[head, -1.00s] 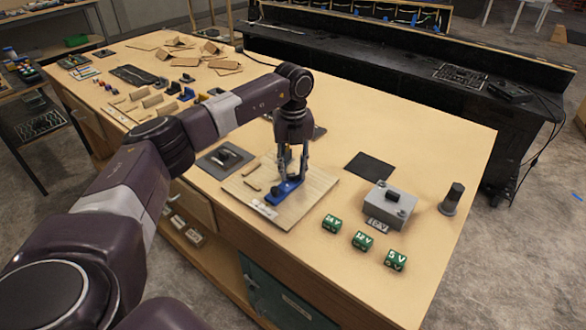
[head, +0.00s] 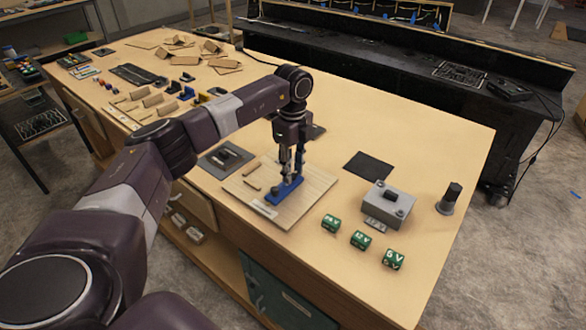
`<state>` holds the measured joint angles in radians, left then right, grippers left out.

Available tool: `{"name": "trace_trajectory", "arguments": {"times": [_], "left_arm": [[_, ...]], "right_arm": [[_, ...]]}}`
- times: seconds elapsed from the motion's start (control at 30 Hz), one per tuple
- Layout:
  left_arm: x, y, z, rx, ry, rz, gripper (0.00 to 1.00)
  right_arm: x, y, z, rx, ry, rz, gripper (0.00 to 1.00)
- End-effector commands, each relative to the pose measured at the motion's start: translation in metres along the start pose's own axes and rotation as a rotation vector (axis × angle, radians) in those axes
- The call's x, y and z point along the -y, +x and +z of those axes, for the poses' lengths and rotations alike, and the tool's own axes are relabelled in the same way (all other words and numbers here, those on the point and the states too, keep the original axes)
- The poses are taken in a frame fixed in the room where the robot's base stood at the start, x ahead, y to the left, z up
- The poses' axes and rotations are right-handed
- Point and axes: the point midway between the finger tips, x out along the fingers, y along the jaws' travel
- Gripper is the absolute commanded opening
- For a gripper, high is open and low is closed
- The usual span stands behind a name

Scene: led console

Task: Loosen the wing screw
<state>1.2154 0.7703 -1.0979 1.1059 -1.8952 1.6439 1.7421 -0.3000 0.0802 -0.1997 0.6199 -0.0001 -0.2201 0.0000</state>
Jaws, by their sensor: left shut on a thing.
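A blue fixture (head: 279,195) lies on a light wooden board (head: 312,190) near the front edge of the workbench. My left gripper (head: 291,177) points straight down over the fixture, with its fingertips at its top. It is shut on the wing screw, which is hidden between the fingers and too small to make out. My right gripper is not in view.
A grey box (head: 387,204) stands right of the board, with green voltage blocks (head: 361,240) in front and a dark cylinder (head: 451,197) beyond. A dark mat (head: 368,166) lies flat behind. Cardboard pieces (head: 182,61) lie at the far left.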

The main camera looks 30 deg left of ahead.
Motion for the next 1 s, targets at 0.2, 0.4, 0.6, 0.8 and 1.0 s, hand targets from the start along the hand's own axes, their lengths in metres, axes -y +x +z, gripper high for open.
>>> {"name": "trace_trajectory", "arguments": {"times": [0.2,0.4,0.6,0.8,1.0], "left_arm": [[-0.0044,0.0069,-0.0002,0.002,-0.027,0.016,0.04],[-0.0046,0.0070,0.0000,0.002,-0.030,0.017,0.04],[-0.0048,0.0070,0.0002,0.002,-0.029,0.017,0.33],[-0.0030,0.0044,0.0003,0.002,-0.029,0.011,0.46],[-0.0019,0.0021,0.0003,0.001,-0.028,0.007,0.46]], "right_arm": [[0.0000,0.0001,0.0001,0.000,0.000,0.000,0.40],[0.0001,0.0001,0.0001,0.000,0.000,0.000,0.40],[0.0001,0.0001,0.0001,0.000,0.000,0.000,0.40],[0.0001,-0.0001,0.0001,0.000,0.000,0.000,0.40],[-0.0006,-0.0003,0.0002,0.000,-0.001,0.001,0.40]]}}
